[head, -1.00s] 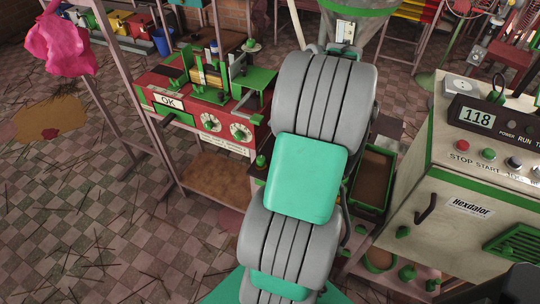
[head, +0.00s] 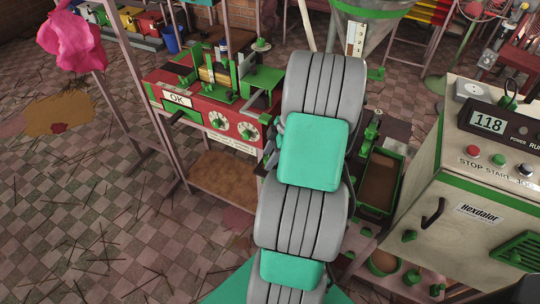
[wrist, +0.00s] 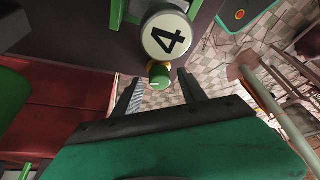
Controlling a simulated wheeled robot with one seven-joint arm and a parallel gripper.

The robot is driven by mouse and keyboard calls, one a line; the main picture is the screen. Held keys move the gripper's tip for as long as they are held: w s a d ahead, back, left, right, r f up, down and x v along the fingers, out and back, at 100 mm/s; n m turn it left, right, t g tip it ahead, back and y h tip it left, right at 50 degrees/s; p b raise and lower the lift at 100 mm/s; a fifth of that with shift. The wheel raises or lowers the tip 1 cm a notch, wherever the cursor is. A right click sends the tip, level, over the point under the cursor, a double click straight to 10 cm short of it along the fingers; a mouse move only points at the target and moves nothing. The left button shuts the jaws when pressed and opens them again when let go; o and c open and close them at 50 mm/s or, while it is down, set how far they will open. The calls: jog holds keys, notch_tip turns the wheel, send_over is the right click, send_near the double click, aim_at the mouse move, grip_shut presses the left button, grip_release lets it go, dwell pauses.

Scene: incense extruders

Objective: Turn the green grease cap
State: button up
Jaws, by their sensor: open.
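The green grease cap (wrist: 160,74) shows in the wrist view as a small green knob with a yellow ring behind it, just below a round white disc marked 4 (wrist: 168,38). My gripper (wrist: 160,84) is open. One finger lies on each side of the cap in the picture, with visible gaps and nothing held. I cannot tell how far the cap is in depth from the fingertips. In the head view my own arm hides the gripper, and I cannot make out the cap there.
A red and green machine with an OK sign (head: 177,98) stands left of my arm. A cream cabinet reading 118 (head: 488,122) stands close on the right. A green-rimmed trough (head: 379,181) lies between arm and cabinet. Open tiled floor (head: 90,230) is at left.

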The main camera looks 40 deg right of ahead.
grip_shut()
dwell(0.3)
jog(key=shift+m+h+b, duration=0.3)
jog(key=shift+m+b, duration=0.15)
jog(key=shift+m, duration=0.35)
jog(key=shift+m+t, duration=0.5)
jog(key=shift+m, duration=0.5)
jog(key=shift+h, duration=0.3)
grip_release()
